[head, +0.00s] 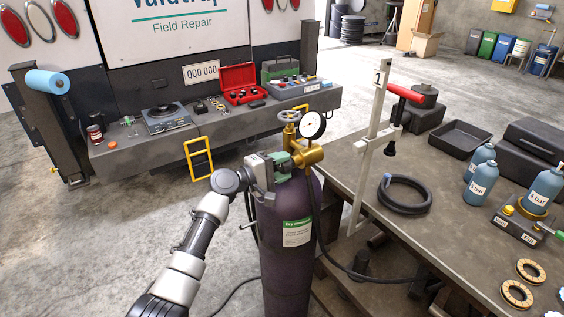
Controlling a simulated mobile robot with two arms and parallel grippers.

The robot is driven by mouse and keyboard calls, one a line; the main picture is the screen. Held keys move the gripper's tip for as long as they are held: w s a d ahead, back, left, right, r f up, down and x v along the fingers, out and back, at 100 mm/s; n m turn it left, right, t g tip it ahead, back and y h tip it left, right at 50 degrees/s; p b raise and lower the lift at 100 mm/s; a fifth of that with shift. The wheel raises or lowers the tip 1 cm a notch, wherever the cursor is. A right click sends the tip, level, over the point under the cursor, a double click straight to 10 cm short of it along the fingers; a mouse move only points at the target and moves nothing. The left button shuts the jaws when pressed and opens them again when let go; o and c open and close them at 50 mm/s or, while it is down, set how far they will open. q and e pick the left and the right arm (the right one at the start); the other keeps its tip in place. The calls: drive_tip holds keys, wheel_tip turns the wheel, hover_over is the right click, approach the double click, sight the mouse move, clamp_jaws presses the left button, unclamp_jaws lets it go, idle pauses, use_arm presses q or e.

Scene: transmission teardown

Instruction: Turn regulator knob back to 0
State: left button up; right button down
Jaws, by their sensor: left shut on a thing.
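A dark purple gas cylinder (285,255) with a green and white label stands upright left of the workbench. A brass regulator (308,155) with a round white gauge (312,126) sits on its top. A grey handwheel (290,116) is above it. My left gripper (280,167) reaches in from the lower left and is shut at the regulator's left side, on the green regulator knob (282,160), which its fingers mostly hide. The gauge reading and any knob marks are too small to read. My right gripper is not in view.
A black hose runs down the cylinder's right side. A truck bumper (220,127) with tools is behind. Floor at left is clear.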

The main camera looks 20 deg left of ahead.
use_arm(q)
drive_tip(key=shift+n+p, duration=0.75)
drive_tip(key=shift+n, duration=0.85)
drive_tip(key=shift+f, duration=0.1)
drive_tip(key=o, duration=0.9)
drive_tip(key=shift+o, duration=0.2)
drive_tip(key=shift+a, duration=0.1)
drive_tip(key=b+v, duration=0.2)
drive_tip(key=v, duration=0.8)
drive_tip(key=shift+s+a+b, duration=0.25)
drive_tip(key=shift+b, duration=0.15)
